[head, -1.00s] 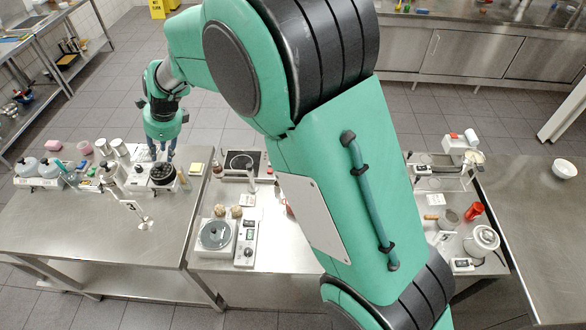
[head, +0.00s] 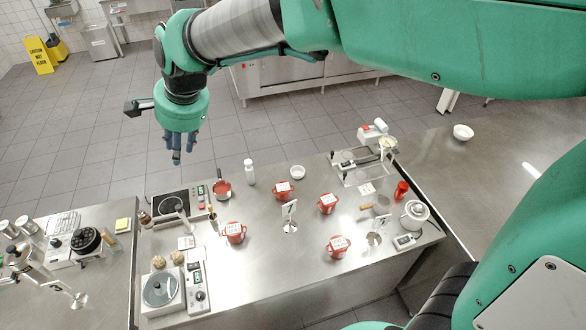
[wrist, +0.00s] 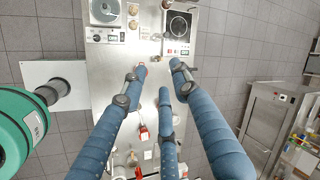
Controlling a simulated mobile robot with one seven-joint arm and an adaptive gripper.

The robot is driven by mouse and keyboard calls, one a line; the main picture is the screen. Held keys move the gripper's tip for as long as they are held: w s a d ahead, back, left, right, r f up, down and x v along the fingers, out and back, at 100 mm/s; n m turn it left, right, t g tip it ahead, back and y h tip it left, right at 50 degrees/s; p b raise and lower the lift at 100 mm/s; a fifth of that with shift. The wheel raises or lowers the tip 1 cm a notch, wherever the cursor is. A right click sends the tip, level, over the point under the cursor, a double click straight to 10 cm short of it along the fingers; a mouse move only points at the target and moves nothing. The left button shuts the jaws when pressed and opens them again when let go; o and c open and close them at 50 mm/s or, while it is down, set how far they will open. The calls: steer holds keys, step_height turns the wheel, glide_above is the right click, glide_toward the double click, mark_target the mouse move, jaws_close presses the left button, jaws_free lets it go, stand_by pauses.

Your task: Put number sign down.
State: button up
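A small white number sign (head: 289,209) stands upright on a metal stem with a round base, on the middle steel table (head: 265,265) among red pots. I cannot make out its figure for certain. My gripper (head: 178,152) hangs behind the table's back left side in the head view, apart from the sign, with its fingers pointing down. In the wrist view my gripper's blue fingers (wrist: 160,72) are spread apart, with nothing between them. I cannot pick out the sign in the wrist view.
Red pots with white labels (head: 283,190), (head: 327,203), (head: 338,246), (head: 235,232) surround the sign. A hot plate (head: 180,203), a red pan (head: 222,188), a white bottle (head: 250,172) and a scale (head: 162,288) are to the left. The table's front middle is clear.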

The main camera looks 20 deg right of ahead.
steer(key=s+d+n+t+h, duration=0.2)
steer(key=s+d+n, duration=0.6)
steer(key=s+d, duration=1.7)
steer(key=d+h, duration=0.1)
steer(key=d, duration=0.3)
steer(key=shift+d+r, duration=0.15)
steer(key=shift+r, duration=0.2)
steer(key=shift+s+f, duration=0.1)
steer(key=shift+f, duration=0.05)
step_height(320, 180, down, 16)
steer(key=b, duration=1.6)
stand_by(2.1)
